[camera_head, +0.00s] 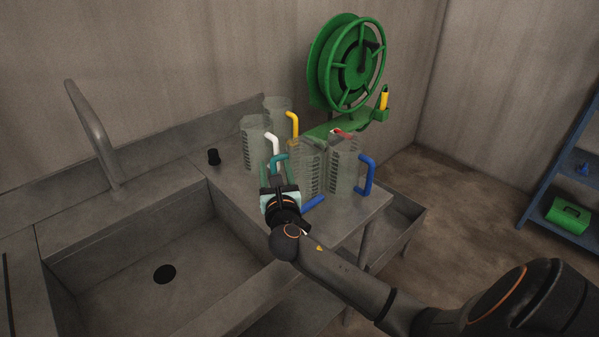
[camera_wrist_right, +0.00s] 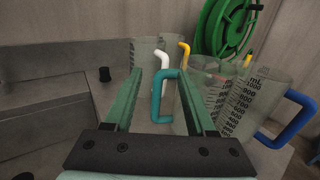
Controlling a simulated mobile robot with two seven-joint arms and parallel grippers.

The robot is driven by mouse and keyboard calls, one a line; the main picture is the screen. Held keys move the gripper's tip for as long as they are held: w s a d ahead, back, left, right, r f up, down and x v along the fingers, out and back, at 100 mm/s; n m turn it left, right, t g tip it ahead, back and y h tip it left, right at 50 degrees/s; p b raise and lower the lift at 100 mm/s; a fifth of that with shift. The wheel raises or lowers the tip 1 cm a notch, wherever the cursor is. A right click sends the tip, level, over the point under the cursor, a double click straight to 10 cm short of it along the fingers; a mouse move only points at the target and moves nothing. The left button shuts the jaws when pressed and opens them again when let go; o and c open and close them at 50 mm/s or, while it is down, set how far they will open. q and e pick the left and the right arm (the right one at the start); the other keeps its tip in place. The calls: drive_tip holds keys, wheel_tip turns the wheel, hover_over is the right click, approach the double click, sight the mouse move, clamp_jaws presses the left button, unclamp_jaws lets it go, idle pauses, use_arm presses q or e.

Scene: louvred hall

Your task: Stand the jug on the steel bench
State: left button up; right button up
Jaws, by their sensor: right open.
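Several clear measuring jugs stand on the steel bench (camera_head: 232,190) beside the sink. The jug with the teal handle (camera_head: 308,172) is nearest my right gripper (camera_head: 278,172). In the right wrist view, its teal handle (camera_wrist_right: 157,98) shows between the two green fingers of my right gripper (camera_wrist_right: 161,76), which is open. I cannot tell whether the fingers touch the handle. A jug with a blue handle (camera_head: 344,165) stands to the right, also in the right wrist view (camera_wrist_right: 252,100). White-handled (camera_head: 254,140) and yellow-handled (camera_head: 277,108) jugs stand behind. My left gripper is not in view.
A sink basin (camera_head: 150,240) with a tap (camera_head: 92,130) lies to the left. A small black cylinder (camera_head: 213,157) stands behind the basin. A blue bar (camera_head: 313,203) shows near my gripper. A green hose reel (camera_head: 347,62) hangs behind the jugs. Blue shelving (camera_head: 562,185) is far right.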

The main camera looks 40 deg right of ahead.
sight(274, 172)
wheel_tip(274, 172, down, 6)
drive_tip(key=shift+s+f+b, duration=0.1)
drive_tip(key=shift+f+b, duration=0.1)
drive_tip(key=shift+b, duration=0.55)
drive_tip(key=shift+w+d+r, duration=0.3)
drive_tip(key=shift+w, duration=0.25)
drive_tip(key=shift+x, duration=3.2)
clamp_jaws()
